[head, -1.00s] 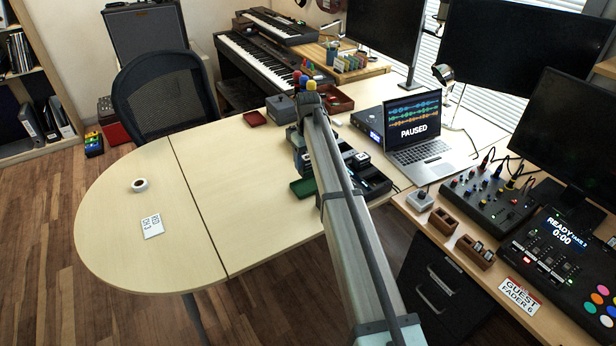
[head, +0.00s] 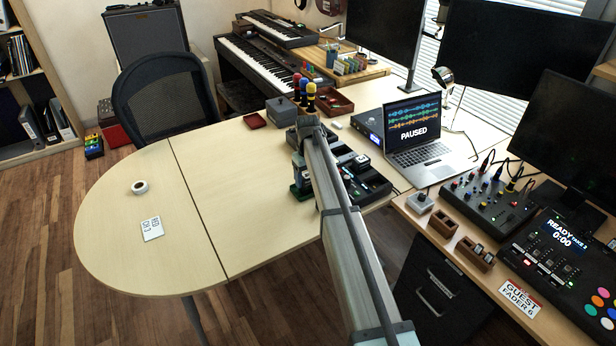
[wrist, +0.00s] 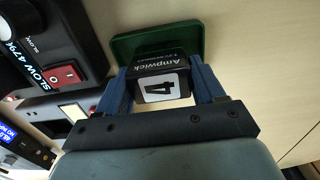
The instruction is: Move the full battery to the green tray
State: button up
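The green tray (wrist: 196,30) lies on the table at the top of the wrist view. In the head view, its edge (head: 301,190) shows under my gripper (head: 301,172), which hides much of it. In the wrist view, the blue fingers of my gripper (wrist: 162,88) stand against both sides of a dark battery (wrist: 158,66). The battery has "Ampwick" lettering and a white label with a 4. It overlaps the tray; whether it touches the tray floor I cannot tell. No charge level can be read on it.
A black unit with a red switch (wrist: 66,74) and "SLOW" lettering is close left of the tray in the wrist view. Black slotted holders (head: 367,184) stand right of my gripper. The laptop (head: 418,135) is further right. The left tabletop (head: 215,215) is largely clear.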

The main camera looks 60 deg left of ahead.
jog(key=o, duration=0.5)
jog(key=shift+c, duration=0.2)
notch_tip(320, 180, up, 12)
jog(key=shift+r, duration=0.2)
dwell(0.4)
